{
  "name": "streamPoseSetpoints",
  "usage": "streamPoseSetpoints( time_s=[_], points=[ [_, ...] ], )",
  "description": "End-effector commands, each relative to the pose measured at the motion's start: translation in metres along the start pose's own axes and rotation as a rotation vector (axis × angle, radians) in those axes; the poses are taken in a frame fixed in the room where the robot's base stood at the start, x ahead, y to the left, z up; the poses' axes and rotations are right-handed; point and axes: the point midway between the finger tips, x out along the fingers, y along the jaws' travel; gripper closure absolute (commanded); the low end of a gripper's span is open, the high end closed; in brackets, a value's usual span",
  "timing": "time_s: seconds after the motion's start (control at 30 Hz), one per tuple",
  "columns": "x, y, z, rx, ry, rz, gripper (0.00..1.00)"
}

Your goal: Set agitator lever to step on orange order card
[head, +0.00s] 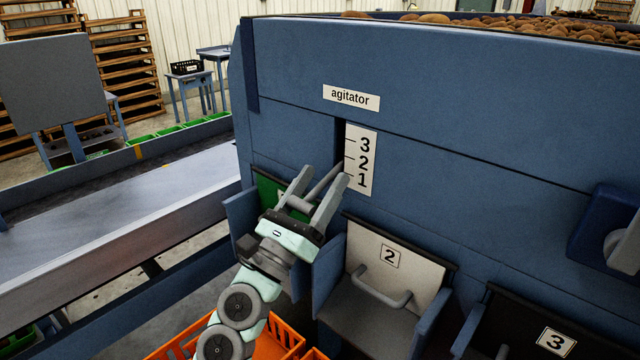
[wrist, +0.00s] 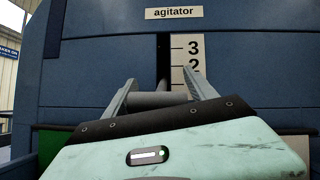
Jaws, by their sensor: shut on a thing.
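The agitator lever (head: 325,180) is a grey rod with a crossbar handle, sticking out of a dark vertical slot in the blue machine wall. A white scale plate (head: 361,161) beside the slot reads 3, 2, 1 from top to bottom. The rod meets the slot around the 2 mark or a little below; the exact step is hard to tell. My gripper (head: 322,186) is shut on the lever's handle, with a finger at each end of it. The wrist view also shows the grey handle (wrist: 158,99) between the fingers. I see no orange order card in either view.
An "agitator" label (head: 351,97) is above the slot. Bin 2 (head: 398,270) and bin 3 (head: 530,325) with handled flaps are at lower right. A green flap (head: 266,188) is behind my gripper. Orange crates (head: 275,345) stand below. A conveyor (head: 120,205) runs at left.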

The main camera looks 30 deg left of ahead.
Motion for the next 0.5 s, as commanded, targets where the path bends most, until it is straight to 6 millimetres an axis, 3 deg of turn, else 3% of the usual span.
streamPoseSetpoints(
  time_s=[0.23, 0.5],
  points=[
    [-0.0006, 0.0011, 0.0000, 0.001, 0.000, 0.002, 0.16],
    [-0.0013, 0.0006, 0.0002, 0.001, 0.000, 0.001, 0.15]
  ],
)
